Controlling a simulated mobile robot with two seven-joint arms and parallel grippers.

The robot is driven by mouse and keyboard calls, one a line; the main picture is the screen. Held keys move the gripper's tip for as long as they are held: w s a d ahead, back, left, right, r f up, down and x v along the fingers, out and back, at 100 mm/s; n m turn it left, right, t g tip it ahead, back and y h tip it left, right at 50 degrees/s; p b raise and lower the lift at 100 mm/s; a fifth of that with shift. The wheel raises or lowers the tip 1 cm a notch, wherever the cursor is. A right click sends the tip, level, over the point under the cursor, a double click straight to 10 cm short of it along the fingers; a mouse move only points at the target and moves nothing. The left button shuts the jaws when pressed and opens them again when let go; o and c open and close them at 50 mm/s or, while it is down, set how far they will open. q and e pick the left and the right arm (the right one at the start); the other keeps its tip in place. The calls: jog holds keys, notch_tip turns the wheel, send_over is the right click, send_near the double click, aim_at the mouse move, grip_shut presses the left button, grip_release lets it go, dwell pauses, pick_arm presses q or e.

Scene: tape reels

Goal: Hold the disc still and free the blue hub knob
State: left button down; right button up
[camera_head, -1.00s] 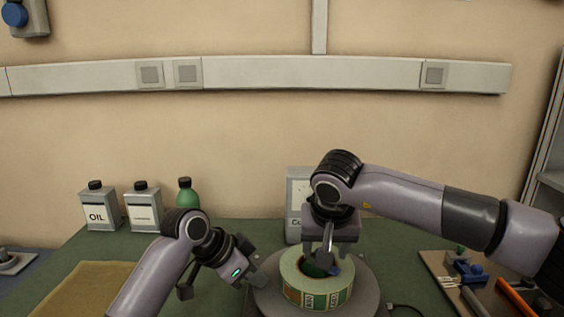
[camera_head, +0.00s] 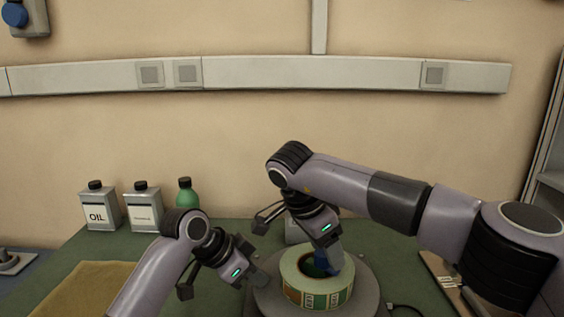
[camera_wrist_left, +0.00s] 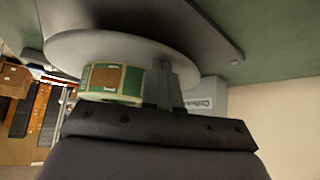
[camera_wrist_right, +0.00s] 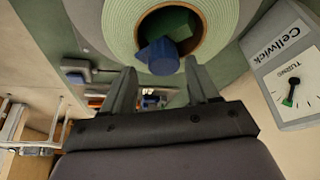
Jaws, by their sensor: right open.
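A pale green tape reel (camera_head: 318,291) with a printed band sits on a round grey disc (camera_head: 368,296). The blue hub knob (camera_head: 322,262) is in the reel's central hole; the right wrist view shows it as a blue wing-shaped piece (camera_wrist_right: 160,55). My right gripper (camera_head: 334,264) is tilted over the hole. Its fingers (camera_wrist_right: 160,70) are open, with the knob between and just beyond the tips; contact cannot be told. My left gripper (camera_head: 262,281) is at the disc's left edge. Its fingers (camera_wrist_left: 165,72) look closed together at the rim; whether they press the disc is unclear.
An oil can (camera_head: 100,212), a second can (camera_head: 143,212) and a green bottle (camera_head: 186,194) stand at the back left. A Cellwick box with a dial (camera_wrist_right: 288,75) stands close behind the reel. A tool board (camera_head: 440,280) lies at right, partly hidden by my arm.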

jog(key=m+g, duration=0.2)
jog(key=m, duration=0.3)
jog(key=shift+f, duration=0.45)
dwell(0.5)
jog(key=shift+r, duration=0.15)
dwell(0.3)
jog(key=c, duration=0.9)
jog(key=shift+a, duration=0.1)
jog(key=shift+c, duration=0.3)
